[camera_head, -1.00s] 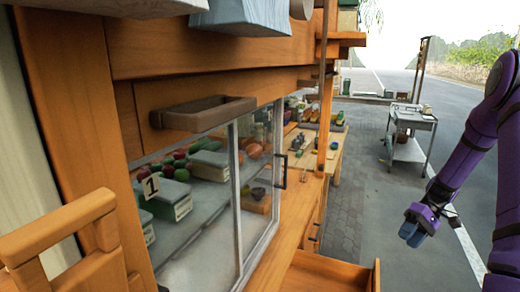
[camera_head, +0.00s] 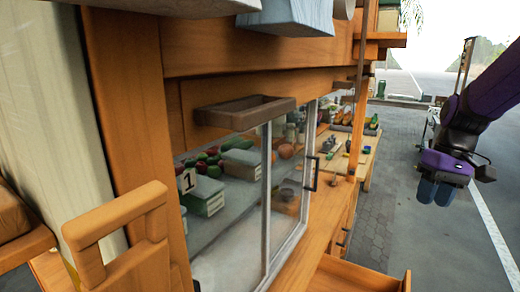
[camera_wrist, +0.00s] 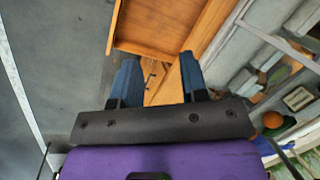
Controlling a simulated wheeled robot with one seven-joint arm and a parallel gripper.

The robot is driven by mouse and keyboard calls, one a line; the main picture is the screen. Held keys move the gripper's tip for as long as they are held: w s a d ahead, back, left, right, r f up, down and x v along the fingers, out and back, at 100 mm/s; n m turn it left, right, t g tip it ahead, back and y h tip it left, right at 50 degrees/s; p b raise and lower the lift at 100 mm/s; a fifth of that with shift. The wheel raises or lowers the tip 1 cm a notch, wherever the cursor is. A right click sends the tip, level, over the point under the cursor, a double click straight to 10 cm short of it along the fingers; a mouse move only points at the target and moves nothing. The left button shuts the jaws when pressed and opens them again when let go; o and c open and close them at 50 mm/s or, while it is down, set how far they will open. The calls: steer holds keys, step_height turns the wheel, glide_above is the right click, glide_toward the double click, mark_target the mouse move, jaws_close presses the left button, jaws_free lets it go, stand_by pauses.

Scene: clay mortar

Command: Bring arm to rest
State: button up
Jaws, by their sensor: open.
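My gripper (camera_head: 435,190) is at the right of the head view, on my purple arm, over the grey pavement and apart from the wooden stall. Its blue fingers point down in that view. In the wrist view my gripper (camera_wrist: 158,82) shows two blue fingers spread apart with nothing between them. An open wooden drawer (camera_head: 350,275) sticks out of the stall at the bottom of the head view. The drawer also shows beyond the fingers in the wrist view (camera_wrist: 150,28).
The wooden stall has a glass display case (camera_head: 235,215) with produce inside. A brown tray-like ledge (camera_head: 245,112) juts from its front. A wooden chair (camera_head: 125,225) stands at lower left. A wooden table (camera_head: 362,158) with goods is farther back. The pavement (camera_head: 385,235) at right is open.

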steer(key=s+a+r+t+h, duration=0.1)
steer(key=s+a+r+t, duration=0.2)
steer(key=s, duration=0.5)
steer(key=s+a+r+t+h, duration=0.1)
steer(key=s+a+r+t, duration=0.2)
steer(key=s+a+r, duration=0.2)
steer(key=s+a, duration=0.1)
steer(key=s, duration=0.2)
steer(key=shift+a+r+h, duration=0.3)
steer(key=shift+a+r, duration=0.05)
steer(key=shift+r, duration=0.05)
steer(key=shift+s+d+t, duration=0.1)
steer(key=shift+s+t, duration=0.05)
steer(key=shift+t, duration=0.15)
